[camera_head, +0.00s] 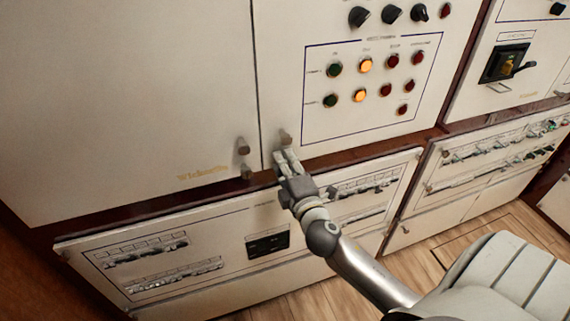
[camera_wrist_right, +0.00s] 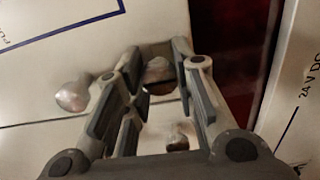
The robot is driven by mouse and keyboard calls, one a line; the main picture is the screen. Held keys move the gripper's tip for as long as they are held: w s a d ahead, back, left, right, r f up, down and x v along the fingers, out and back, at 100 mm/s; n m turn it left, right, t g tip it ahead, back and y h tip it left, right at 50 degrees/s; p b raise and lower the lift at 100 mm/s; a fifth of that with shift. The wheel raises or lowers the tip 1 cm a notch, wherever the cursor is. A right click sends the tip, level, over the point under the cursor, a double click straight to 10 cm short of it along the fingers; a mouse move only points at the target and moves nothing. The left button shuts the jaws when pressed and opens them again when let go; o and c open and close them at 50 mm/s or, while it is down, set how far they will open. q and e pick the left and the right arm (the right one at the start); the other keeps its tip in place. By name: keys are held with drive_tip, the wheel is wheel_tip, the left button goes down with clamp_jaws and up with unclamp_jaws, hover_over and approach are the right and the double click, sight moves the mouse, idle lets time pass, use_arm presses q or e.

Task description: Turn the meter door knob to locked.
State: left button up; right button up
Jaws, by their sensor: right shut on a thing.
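My right gripper (camera_head: 284,157) is at the lower left corner of the upper door (camera_head: 284,60) with the indicator lights. In the right wrist view, its fingers (camera_wrist_right: 156,72) are shut on a round metal knob (camera_wrist_right: 158,72) of this door. The fingers partly cover this knob, and the gripper hides it in the head view. A second knob (camera_head: 285,136) sits just above it on the same door and also shows in the wrist view (camera_wrist_right: 72,95). I cannot read a lock mark or the knob's angle. My left gripper is not in view.
The neighbouring left door (camera_head: 120,90) has two similar knobs close by, an upper one (camera_head: 243,146) and a lower one (camera_head: 247,171). Below is a breaker panel (camera_head: 210,245) with rows of switches.

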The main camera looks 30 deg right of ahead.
drive_tip(key=o, duration=1.1)
drive_tip(key=shift+c, duration=0.2)
drive_tip(key=shift+s, duration=0.1)
drive_tip(key=v, duration=1.1)
drive_tip(key=shift+s+a, duration=0.2)
drive_tip(key=shift+s, duration=0.2)
